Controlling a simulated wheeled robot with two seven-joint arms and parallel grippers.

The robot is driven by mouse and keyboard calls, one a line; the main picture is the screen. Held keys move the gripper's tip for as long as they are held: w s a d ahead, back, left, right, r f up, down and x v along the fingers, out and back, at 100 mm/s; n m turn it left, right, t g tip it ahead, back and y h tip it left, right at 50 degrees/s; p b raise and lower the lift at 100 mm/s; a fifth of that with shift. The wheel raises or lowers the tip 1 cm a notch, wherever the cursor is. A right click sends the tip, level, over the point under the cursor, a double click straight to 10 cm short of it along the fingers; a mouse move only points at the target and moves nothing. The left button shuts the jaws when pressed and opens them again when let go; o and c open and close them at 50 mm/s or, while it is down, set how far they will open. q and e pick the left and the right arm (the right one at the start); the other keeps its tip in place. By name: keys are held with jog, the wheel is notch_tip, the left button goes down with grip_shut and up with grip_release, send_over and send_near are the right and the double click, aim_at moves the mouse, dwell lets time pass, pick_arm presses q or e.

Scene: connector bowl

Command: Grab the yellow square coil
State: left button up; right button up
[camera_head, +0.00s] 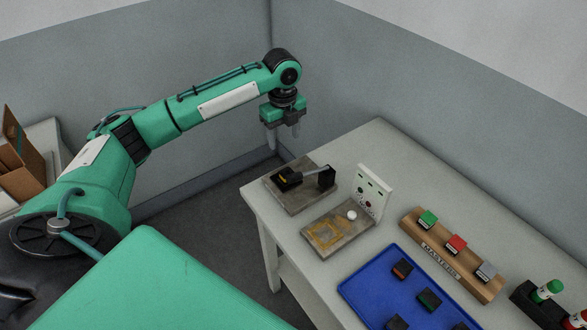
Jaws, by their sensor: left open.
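The yellow square coil (326,234) lies on a grey-brown plate (352,215) near the left end of the white table. My left gripper (283,138) hangs pointing down with its fingers apart and nothing between them. It is above and beyond the table's back left corner, away from the coil. My right gripper is not in view.
A second plate (294,206) with a black device (288,179) sits at the table's left corner. A white panel (373,190) stands upright beside the coil's plate. A blue tray (376,289), a wooden block holder (437,258) and a black holder (529,303) are to the right.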

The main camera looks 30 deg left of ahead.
pick_arm(q)
send_over(285, 172)
jog(key=f, duration=0.3)
jog(key=f+p, duration=0.1)
jog(key=shift+a+f, duration=0.15)
jog(key=shift+a, duration=0.25)
jog(key=shift+w+f, duration=0.25)
jog(key=shift+f, duration=1)
jog(key=shift+w+f, duration=0.1)
jog(key=shift+f, duration=0.25)
jog(key=shift+s+d+f+p, duration=0.15)
jog(key=shift+s+f+p, duration=0.1)
jog(key=shift+f+p, duration=0.35)
jog(key=f+p, duration=0.1)
jog(key=f, duration=0.2)
jog(key=shift+d+f, duration=0.2)
jog(key=shift+f, duration=0.3)
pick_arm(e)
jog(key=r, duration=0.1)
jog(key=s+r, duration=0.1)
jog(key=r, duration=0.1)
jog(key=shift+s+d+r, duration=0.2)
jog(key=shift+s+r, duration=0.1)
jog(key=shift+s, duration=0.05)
